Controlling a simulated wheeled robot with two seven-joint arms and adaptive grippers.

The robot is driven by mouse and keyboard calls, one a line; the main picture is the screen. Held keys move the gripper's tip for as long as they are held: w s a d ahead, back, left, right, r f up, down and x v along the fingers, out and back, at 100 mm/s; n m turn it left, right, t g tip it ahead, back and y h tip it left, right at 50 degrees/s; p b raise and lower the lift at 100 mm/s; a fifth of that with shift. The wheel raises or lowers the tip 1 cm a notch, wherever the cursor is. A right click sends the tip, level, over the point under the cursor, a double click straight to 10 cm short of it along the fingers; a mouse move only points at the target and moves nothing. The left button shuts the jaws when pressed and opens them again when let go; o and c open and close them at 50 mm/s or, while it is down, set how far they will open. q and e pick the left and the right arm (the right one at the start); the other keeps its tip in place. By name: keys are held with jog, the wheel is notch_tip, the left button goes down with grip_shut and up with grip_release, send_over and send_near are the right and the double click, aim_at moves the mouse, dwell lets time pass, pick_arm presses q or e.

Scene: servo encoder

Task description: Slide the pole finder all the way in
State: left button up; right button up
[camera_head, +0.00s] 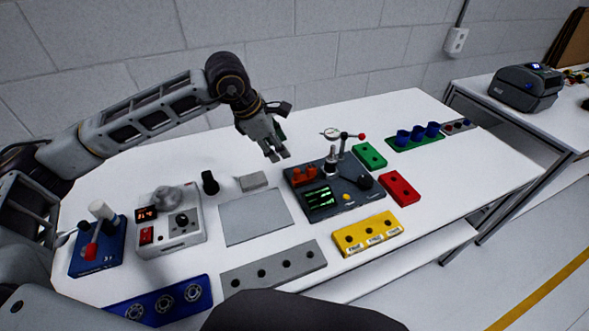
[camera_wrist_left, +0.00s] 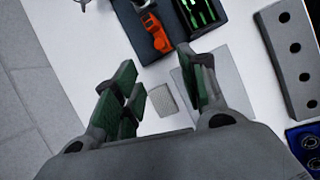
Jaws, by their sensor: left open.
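The dark test station (camera_head: 350,198) stands mid-table with a green-trace screen (camera_head: 320,198), a spindle, a dial gauge and a black knob. Orange-red parts (camera_head: 304,173) sit at its back left; I cannot tell for sure whether one is the pole finder. In the left wrist view an orange-red part (camera_wrist_left: 152,30) lies on the dark station, ahead of the fingers. My left gripper (camera_head: 277,156) is open and empty, above the table just left of and behind the station. Its green-padded fingers (camera_wrist_left: 160,88) are apart. My right gripper is out of view.
A small grey block (camera_head: 253,181) and a grey mat (camera_head: 255,217) lie left of the station. A grey power unit (camera_head: 170,222) and blue box (camera_head: 97,247) stand left.

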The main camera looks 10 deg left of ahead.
pick_arm(q)
send_near(295, 171)
jog(key=f, duration=0.2)
jog(key=x, duration=0.1)
jog(key=p+x, duration=0.1)
jog(key=x, duration=0.3)
jog(key=shift+w+d+r, duration=0.1)
jog(key=shift+w+d, duration=0.25)
jog(key=shift+w+d+f, duration=0.15)
jog(key=shift+w+f, duration=0.05)
jog(key=shift+f, duration=0.6)
jog(key=shift+w+d+f, duration=0.1)
grip_shut()
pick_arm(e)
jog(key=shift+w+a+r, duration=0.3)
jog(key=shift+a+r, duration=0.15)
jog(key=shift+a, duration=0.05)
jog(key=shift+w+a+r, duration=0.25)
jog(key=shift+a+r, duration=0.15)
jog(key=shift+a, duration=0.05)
